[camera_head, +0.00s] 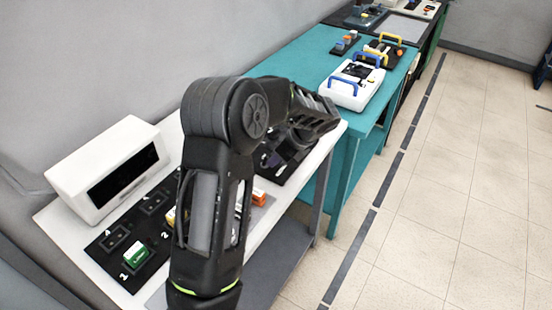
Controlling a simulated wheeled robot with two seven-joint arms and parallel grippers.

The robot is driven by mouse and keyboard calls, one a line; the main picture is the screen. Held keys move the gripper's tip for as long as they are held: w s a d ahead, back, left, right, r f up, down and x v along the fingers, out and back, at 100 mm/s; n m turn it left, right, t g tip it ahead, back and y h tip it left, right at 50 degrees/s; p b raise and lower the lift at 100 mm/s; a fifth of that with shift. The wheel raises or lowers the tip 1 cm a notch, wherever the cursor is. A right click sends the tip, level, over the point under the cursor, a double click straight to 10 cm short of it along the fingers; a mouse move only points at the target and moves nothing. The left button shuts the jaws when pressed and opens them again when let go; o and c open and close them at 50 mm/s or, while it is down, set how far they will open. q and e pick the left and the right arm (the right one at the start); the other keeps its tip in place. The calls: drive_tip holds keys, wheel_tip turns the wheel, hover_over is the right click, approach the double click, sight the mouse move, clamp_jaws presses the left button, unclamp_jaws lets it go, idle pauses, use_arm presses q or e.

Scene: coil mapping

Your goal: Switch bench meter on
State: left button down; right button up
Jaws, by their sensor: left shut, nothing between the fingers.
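A white box-shaped bench meter (110,168) with a dark, blank-looking front window stands at the left on the white bench (50,222). No switch on it can be made out. My left arm rises from the bottom middle and bends over the bench, covering part of it. My left gripper (292,142) is at the far end of this arm, over the right part of the bench, well apart from the meter. It is shut and empty, and its fingertips are partly hidden and hard to tell from the dark things below. My right gripper is not in view.
Before the meter lies a black panel (108,242) with numbered sockets and a green block (135,254). An orange block (258,197) shows right of my arm. A teal table (290,66) with a white, blue-handled case (352,86) stands beyond. The tiled floor (450,200) is clear.

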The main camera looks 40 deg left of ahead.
sight(270, 169)
use_arm(q)
drive_tip(key=shift+a+r+p, duration=0.3)
drive_tip(key=shift+r+p, duration=0.05)
drive_tip(key=shift+s+a+r, duration=0.1)
drive_tip(key=shift+a+r, duration=0.1)
drive_tip(key=shift+a, duration=0.25)
drive_tip(key=shift+f, duration=0.1)
drive_tip(key=shift+r+p, duration=0.85)
drive_tip(key=shift+p, duration=0.1)
